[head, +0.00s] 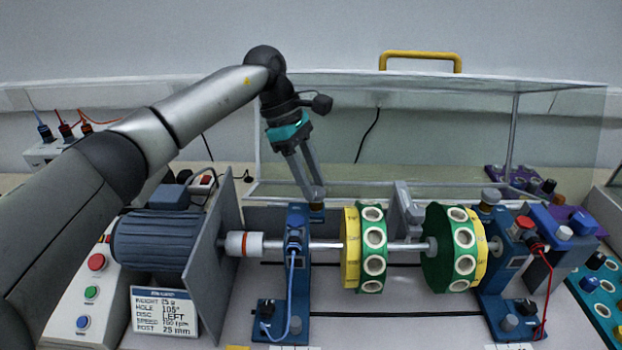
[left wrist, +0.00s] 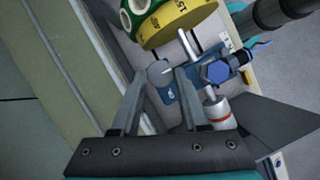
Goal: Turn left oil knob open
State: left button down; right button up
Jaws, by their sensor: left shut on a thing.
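The left oil knob (head: 317,195) is a small grey cap on top of the left blue bearing stand (head: 297,262). My left gripper (head: 312,188) reaches down from above, with its fingertips at the knob. In the left wrist view the round grey knob (left wrist: 159,73) lies between the tips of my left gripper (left wrist: 164,80), which is shut on it. A light line shows on the knob's top. The fingers hide part of its sides. My right gripper is in neither view.
A blue sensor with a cable (head: 295,236) sits beside the knob. A shaft carries two green-and-yellow discs (head: 373,250) to the right. The motor (head: 160,240) and a grey plate stand left. A clear guard (head: 420,125) with a yellow handle (head: 420,56) is raised behind.

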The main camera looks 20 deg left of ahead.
pick_arm(q)
jog(key=shift+c, duration=2.1)
grip_release()
jog(key=p+v, duration=0.1)
jog(key=v, duration=1.4)
jog(key=shift+p, duration=0.3)
jog(key=shift+a, duration=0.1)
